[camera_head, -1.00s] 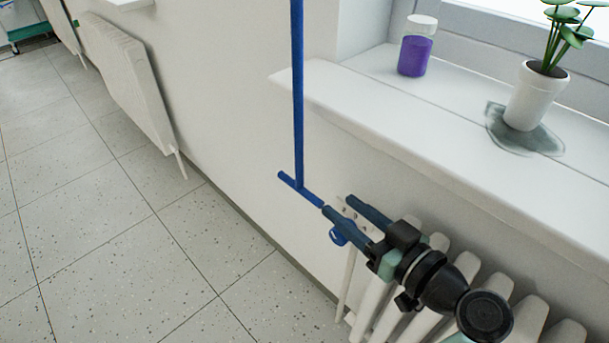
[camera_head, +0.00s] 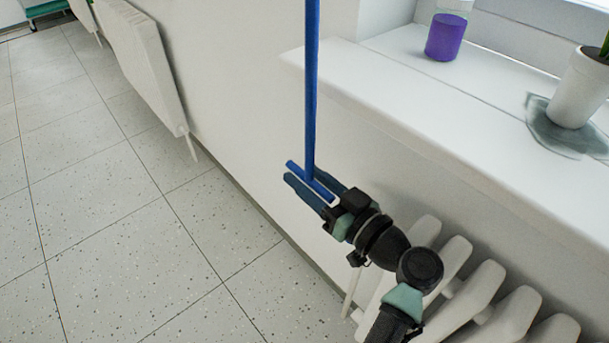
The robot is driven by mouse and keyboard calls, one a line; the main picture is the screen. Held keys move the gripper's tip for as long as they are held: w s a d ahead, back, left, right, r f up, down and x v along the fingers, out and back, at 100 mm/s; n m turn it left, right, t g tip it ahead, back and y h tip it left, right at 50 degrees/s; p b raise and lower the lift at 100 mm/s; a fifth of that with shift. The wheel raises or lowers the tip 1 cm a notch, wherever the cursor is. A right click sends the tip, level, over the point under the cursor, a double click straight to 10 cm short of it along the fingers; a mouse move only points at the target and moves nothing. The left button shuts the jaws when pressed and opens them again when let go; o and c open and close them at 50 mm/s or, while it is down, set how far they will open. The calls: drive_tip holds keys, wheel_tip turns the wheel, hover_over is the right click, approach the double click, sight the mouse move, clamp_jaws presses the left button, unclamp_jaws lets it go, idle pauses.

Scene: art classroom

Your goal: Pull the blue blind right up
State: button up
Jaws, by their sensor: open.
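A blue pull rod (camera_head: 311,90) hangs down in front of the wall and ends in a short blue crossbar (camera_head: 300,176). The blind itself is out of view above. My gripper (camera_head: 305,183) is open at the rod's lower end, with its two dark blue fingers pointing left. The crossbar appears to lie between the fingers, one finger in front and the other behind. I cannot tell whether either finger touches it.
A white windowsill (camera_head: 400,110) juts out at the right, with a jar of purple paint (camera_head: 444,37) and a white plant pot (camera_head: 580,88) on it. A ribbed radiator (camera_head: 470,290) stands below. Another radiator (camera_head: 145,70) is at the left. The tiled floor (camera_head: 110,220) is clear.

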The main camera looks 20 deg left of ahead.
drive_tip(key=shift+w+a, duration=0.25)
drive_tip(key=shift+a, duration=0.15)
drive_tip(key=shift+c, duration=0.2)
clamp_jaws()
drive_tip(key=shift+d, duration=0.1)
idle(0.9)
